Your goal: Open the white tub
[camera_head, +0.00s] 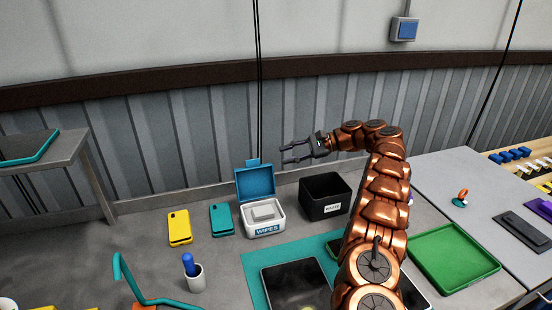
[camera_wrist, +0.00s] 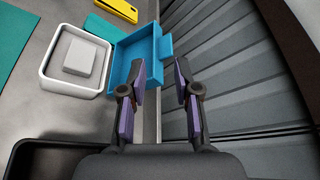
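The white tub (camera_head: 263,228) labelled WIPES stands on the grey table, left of the black bin. Its blue lid (camera_head: 256,183) is raised and leans back at the tub's rear edge. Inside the tub is a pale block of wipes (camera_head: 264,211). In the wrist view the tub (camera_wrist: 48,82) is at the left, with the open lid (camera_wrist: 140,58) beside it. My gripper (camera_head: 284,154) is above and to the right of the lid. Its fingers (camera_wrist: 158,92) are apart with nothing between them. In the wrist view the left finger overlaps the lid's edge; I cannot tell whether they touch.
A black bin (camera_head: 325,207) stands right of the tub. Yellow (camera_head: 179,227) and teal (camera_head: 221,219) phones lie to its left. A white cup (camera_head: 196,278) stands in front, and a green tray (camera_head: 455,258) lies right. The ribbed wall is close behind.

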